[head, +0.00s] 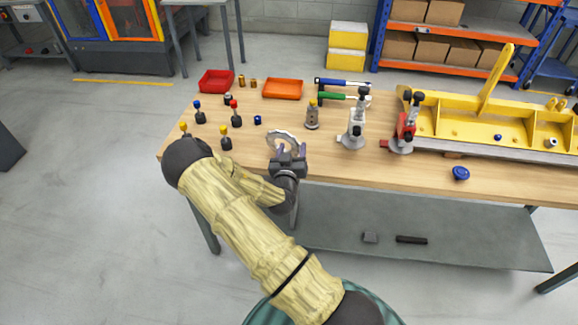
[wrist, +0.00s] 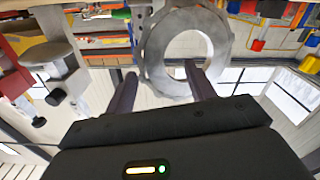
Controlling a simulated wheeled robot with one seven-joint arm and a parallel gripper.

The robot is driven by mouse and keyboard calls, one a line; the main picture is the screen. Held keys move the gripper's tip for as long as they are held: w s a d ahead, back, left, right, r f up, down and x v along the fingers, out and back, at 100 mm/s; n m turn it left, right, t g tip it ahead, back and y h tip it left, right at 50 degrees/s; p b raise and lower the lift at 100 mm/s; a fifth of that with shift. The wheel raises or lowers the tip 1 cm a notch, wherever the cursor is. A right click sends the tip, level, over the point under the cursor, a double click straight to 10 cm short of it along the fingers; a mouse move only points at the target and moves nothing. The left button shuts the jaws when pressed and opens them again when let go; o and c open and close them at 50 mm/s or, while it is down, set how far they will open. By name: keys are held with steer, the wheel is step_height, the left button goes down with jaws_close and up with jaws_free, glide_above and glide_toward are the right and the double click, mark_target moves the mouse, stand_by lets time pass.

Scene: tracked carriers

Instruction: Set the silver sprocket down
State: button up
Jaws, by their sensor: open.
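The silver sprocket (head: 283,131) is a toothed ring with a large round hole, at the table's front edge in the head view. In the wrist view the sprocket (wrist: 153,55) shows nearly face-on just beyond the fingertips. My gripper (head: 286,147) is at the sprocket's near side. Its dark fingers (wrist: 161,85) are spread apart in the wrist view, and neither clearly grips the ring. I cannot tell whether the ring touches the tabletop or how far it tilts. A grey post-like fixture (head: 312,116) with a yellow top stands right of the sprocket.
Blue, red and yellow knobbed pieces (head: 225,143) stand to the left. A red bin (head: 216,81) and an orange tray (head: 283,89) are behind. A white clamp (head: 355,131), a red clamp (head: 405,130) and a yellow frame (head: 470,118) stand to the right.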

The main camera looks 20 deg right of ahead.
steer(key=b+v, duration=0.1)
steer(key=v, duration=0.6)
steer(key=shift+o, duration=0.5)
steer(key=shift+s, duration=0.1)
steer(key=o, duration=0.9)
steer(key=shift+a+b, duration=0.1)
steer(key=shift+b, duration=0.2)
steer(key=p+v, duration=0.6)
steer(key=v, duration=1.1)
steer(key=shift+s+p, duration=0.15)
steer(key=shift+p, duration=0.2)
steer(key=shift+a, duration=0.1)
